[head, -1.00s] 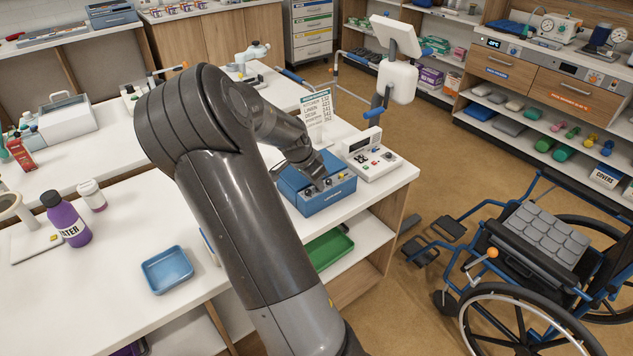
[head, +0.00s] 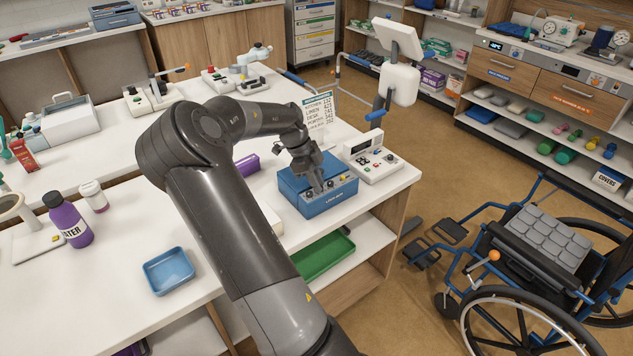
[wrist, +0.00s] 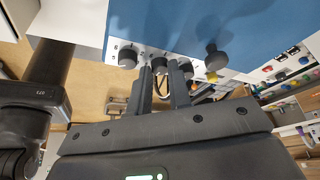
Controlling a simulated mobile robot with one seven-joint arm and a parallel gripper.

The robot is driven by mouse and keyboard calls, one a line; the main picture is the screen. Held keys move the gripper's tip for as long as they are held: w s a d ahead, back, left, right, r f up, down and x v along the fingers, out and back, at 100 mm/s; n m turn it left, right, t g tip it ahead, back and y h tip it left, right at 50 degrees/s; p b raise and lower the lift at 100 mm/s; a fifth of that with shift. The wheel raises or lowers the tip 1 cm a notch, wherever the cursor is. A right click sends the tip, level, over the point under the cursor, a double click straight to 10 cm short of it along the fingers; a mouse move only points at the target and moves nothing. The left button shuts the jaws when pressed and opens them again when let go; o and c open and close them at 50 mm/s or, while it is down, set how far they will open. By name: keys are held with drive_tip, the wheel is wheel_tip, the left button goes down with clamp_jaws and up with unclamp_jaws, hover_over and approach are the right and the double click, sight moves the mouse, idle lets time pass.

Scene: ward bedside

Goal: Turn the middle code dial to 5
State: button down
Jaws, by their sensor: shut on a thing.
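The blue lock box (head: 312,207) stands near the front right corner of the white counter. Its front carries a row of dark dials on a pale strip. In the wrist view the middle dial (wrist: 160,63) lies between my fingertips. One dial (wrist: 128,55) is left of it and another (wrist: 187,69) right of it. A larger dark knob (wrist: 215,57) stands further right. My gripper (head: 318,187) points down at the box front and is shut on the middle dial, also in the wrist view (wrist: 161,72). The dial's pointer and set number cannot be read.
A card with words and numbers (head: 320,108) stands behind the box. A white device with buttons (head: 374,161) stands close on the box's right. A blue tray (head: 168,270) and a purple bottle (head: 67,220) are on the left counter. A wheelchair (head: 530,260) stands right.

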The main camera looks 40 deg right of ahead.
drive_tip(key=m+y, duration=0.1)
drive_tip(key=m, duration=0.1)
drive_tip(key=m+g+y, duration=0.1)
drive_tip(key=m, duration=0.2)
drive_tip(key=shift+w+d+f+m, duration=0.1)
drive_tip(key=shift+w+d+m, duration=0.1)
drive_tip(key=shift+m, duration=0.1)
drive_tip(key=m+y, duration=0.1)
drive_tip(key=m, duration=0.3)
drive_tip(key=shift+d+m+y, duration=0.2)
drive_tip(key=shift+m+y, duration=0.2)
drive_tip(key=c, duration=1.6)
unclamp_jaws()
drive_tip(key=shift+d, duration=0.1)
drive_tip(key=v, duration=1)
drive_tip(key=shift+r, duration=0.4)
